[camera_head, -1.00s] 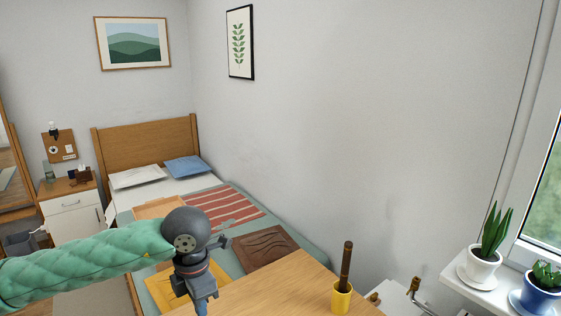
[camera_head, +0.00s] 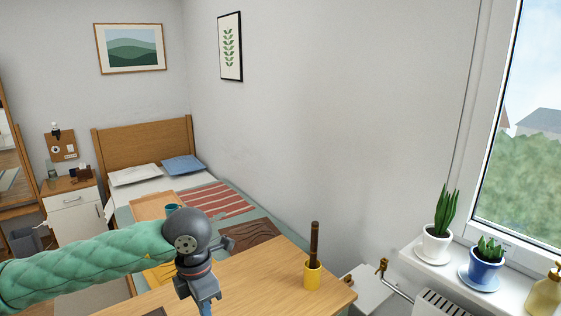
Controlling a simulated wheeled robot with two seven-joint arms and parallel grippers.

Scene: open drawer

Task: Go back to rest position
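My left arm in its green quilted sleeve comes in from the left in the head view. Its dark grey wrist ends in the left gripper (camera_head: 207,304), which points down over the near-left part of the wooden table (camera_head: 262,268). The fingertips run to the bottom edge of the picture, so I cannot tell whether they are open or shut. No held object shows. My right gripper is not in view.
A yellow cup (camera_head: 313,275) with a dark brown stick stands on the table near its right edge. Behind is a bed (camera_head: 232,198). At right are a windowsill (camera_head: 415,253) with two potted plants and a radiator (camera_head: 440,303). The middle of the tabletop is clear.

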